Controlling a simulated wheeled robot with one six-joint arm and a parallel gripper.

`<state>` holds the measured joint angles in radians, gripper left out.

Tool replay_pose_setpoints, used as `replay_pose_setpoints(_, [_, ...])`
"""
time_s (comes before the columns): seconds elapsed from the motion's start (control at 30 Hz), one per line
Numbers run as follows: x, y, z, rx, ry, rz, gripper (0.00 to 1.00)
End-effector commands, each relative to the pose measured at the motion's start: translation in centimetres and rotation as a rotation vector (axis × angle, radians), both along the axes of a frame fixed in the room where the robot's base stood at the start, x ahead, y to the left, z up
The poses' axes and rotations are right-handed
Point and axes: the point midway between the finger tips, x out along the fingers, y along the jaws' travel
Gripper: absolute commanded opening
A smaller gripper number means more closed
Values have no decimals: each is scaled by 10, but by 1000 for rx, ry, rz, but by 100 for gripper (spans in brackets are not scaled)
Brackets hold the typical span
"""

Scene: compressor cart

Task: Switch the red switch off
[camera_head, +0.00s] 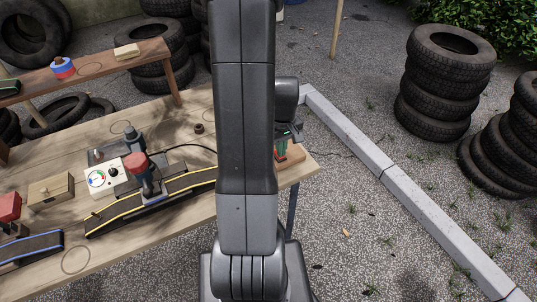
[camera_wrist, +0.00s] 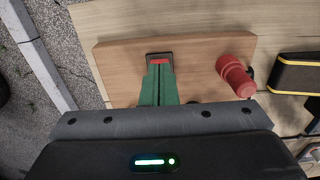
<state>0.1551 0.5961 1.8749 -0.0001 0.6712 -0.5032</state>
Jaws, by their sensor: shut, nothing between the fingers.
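The red switch (camera_wrist: 160,61) sits in a dark frame on a wooden board (camera_wrist: 115,62) in the wrist view. My gripper (camera_wrist: 159,68) has green fingers that are together and empty. Their tips are right at the switch and cover its lower part. I cannot tell whether they touch it or which way the switch is tipped. In the head view my gripper (camera_head: 282,152) shows at the right end of the table, over the board (camera_head: 293,157); my arm hides much of that area and the switch is not visible there.
A red cylindrical handle (camera_wrist: 235,75) stands on the board, right of the fingers in the wrist view. A yellow-edged dark belt (camera_wrist: 300,73) lies farther right. On the table (camera_head: 150,225) are a white control box (camera_head: 103,178) and a wooden box (camera_head: 50,190). Tires (camera_head: 445,85) stand on the ground.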

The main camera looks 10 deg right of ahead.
Motion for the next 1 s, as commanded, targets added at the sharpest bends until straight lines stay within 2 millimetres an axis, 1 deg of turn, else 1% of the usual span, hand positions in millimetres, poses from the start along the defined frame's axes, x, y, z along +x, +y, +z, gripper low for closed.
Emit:
replay_pose_setpoints(0.1, [0,0,-2,0,-1,0,0])
replay_pose_setpoints(0.27, [0,0,2,0,-1,0,0])
replay_pose_setpoints(1.0, [1,0,61,0,-2,0,0])
